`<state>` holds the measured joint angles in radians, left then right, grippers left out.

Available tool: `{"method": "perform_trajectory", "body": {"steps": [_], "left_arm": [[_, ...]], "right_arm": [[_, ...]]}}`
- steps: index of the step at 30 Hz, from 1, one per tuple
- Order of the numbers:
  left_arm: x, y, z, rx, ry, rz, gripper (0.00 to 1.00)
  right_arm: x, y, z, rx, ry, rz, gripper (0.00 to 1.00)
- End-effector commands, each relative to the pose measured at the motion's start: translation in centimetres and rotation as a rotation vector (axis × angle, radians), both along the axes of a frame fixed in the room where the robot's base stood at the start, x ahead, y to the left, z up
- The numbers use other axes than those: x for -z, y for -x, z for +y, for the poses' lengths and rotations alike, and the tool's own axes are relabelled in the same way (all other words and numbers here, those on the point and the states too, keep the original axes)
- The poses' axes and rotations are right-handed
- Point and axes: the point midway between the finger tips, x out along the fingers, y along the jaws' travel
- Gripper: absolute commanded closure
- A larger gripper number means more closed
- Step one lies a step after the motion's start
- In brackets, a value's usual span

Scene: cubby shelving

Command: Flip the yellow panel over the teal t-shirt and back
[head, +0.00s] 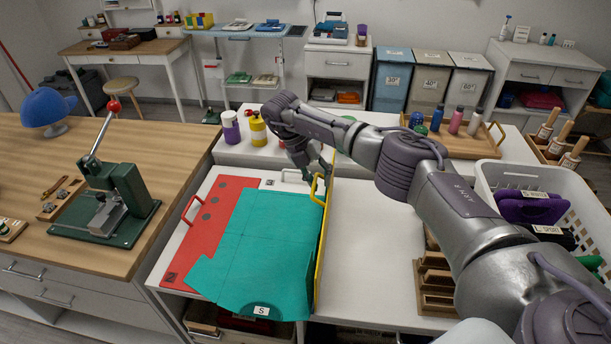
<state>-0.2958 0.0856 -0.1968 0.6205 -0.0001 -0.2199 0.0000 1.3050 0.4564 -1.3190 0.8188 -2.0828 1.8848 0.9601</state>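The teal t-shirt (258,250) lies flat over the red folding panel (205,230), with a size "S" label at its lower edge. The yellow panel (323,240) stands upright, nearly edge-on, along the right side of the shirt. Its yellow handle (316,191) sticks out to the left near the far end. My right gripper (316,176) is at this handle, fingers pointing down. The fingers are small and partly overlap the handle, so I cannot tell whether they are closed on it. My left gripper is not in view.
White table surface (370,250) is bare right of the yellow panel. Bottles (257,130) stand behind the board. A white basket (560,185) and wooden racks (435,285) are at the right. A green press (118,205) stands on the left bench.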

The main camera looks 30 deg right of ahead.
Motion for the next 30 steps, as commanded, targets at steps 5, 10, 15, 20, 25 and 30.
{"method": "perform_trajectory", "body": {"steps": [5,10,15,20,25,30], "left_arm": [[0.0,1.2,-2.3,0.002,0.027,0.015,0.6],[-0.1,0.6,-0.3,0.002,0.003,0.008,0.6],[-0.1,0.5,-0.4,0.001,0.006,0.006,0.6],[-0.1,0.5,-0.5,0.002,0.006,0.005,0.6],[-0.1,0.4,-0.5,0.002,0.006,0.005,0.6],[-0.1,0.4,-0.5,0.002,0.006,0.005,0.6]], "right_arm": [[-0.4,-0.2,0.3,-0.006,-0.003,-0.007,0.64],[-1.5,-0.5,0.5,-0.005,-0.003,-0.011,0.64],[-4.6,-1.0,1.0,-0.001,-0.007,-0.014,0.64],[-7.7,-1.6,1.6,0.002,-0.009,-0.014,0.64],[-10.1,-1.9,2.0,0.003,-0.011,-0.012,0.64],[-11.0,-2.0,2.1,0.006,-0.012,-0.01,0.64]]}}
